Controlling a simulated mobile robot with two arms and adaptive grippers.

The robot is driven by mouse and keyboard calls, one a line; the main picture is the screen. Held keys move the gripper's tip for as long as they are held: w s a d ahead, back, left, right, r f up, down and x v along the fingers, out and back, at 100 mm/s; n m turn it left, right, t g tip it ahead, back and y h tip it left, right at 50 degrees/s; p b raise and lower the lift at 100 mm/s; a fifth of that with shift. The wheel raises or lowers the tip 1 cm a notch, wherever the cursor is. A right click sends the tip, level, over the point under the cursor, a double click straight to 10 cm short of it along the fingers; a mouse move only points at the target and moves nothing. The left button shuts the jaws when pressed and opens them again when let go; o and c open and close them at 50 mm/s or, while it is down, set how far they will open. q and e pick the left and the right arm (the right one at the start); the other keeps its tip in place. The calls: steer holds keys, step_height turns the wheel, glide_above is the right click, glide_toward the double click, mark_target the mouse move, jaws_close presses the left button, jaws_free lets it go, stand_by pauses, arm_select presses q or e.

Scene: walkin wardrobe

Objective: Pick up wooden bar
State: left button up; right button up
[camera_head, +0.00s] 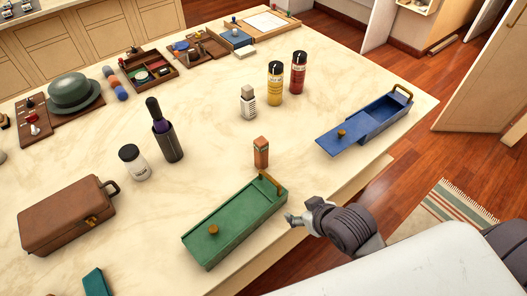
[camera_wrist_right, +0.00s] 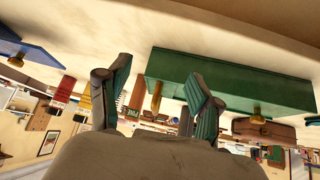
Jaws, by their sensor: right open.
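The wooden bar (camera_head: 261,152) looks like a small upright reddish-brown block on the pale table, just behind the handle end of the green box (camera_head: 222,238). In the wrist view, the bar (camera_wrist_right: 137,97) shows between my fingers, beyond the box's brass handle, partly hidden. My right gripper (camera_head: 291,220) is at the table's front edge, beside the right end of the green box. It is open and empty, and apart from the bar; its fingers (camera_wrist_right: 160,88) are spread in the wrist view. My left gripper is not in view.
A blue box (camera_head: 385,115) with its lid slid out stands to the right. Yellow and red cans (camera_head: 298,73), a small white-labelled bottle (camera_head: 248,101), a dark bottle (camera_head: 167,138), a white jar (camera_head: 133,162) and a brown case (camera_head: 66,215) stand around. Table surface near the bar is clear.

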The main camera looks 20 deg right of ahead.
steer(key=w+r+t, duration=0.1)
steer(key=w, duration=0.2)
steer(key=n+t+y, duration=0.1)
steer(key=t+y, duration=0.2)
steer(key=t, duration=0.1)
glide_toward(265, 146)
steer(key=p+x, duration=0.1)
steer(key=x, duration=0.5)
steer(key=shift+w+f, duration=0.25)
steer(key=shift+w, duration=0.05)
steer(key=shift+p+x, duration=0.55)
steer(key=shift+x, duration=2.1)
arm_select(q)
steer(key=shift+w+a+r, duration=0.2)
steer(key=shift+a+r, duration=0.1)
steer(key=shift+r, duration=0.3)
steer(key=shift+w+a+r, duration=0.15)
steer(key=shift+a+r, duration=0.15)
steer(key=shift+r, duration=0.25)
arm_select(e)
steer(key=shift+a+r, duration=0.1)
steer(key=shift+a, duration=0.05)
steer(key=shift+s, duration=0.1)
jaws_close()
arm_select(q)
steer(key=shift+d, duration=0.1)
arm_select(e)
steer(key=shift+r, duration=0.1)
